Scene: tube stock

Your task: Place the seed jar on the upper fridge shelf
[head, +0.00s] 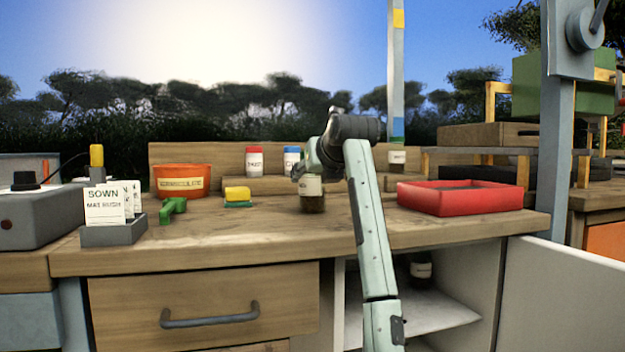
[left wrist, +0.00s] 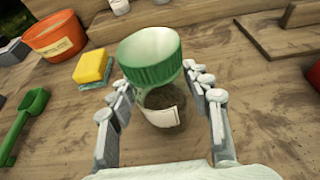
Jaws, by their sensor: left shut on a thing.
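My left gripper (head: 308,172) is shut on a jar (head: 312,202) with a pale label and dark contents. In the left wrist view the jar's ribbed green lid (left wrist: 150,65) sits between the fingers of the left gripper (left wrist: 162,88). The jar is upright at the counter's back middle; I cannot tell if its base touches the wood. Below the counter, an open white compartment, seemingly the fridge, has a white shelf (head: 440,316) with a dark labelled jar (head: 421,268) inside. My arm hides part of the opening. My right gripper is not in view.
The white door (head: 570,290) stands open at the right. A red tray (head: 465,198) sits right of the held jar. Left of it are a yellow-green sponge (head: 238,196), a green tool (head: 172,210) and an orange pot (head: 180,182). Red-lidded (head: 254,162) and blue-lidded (head: 291,160) jars stand behind.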

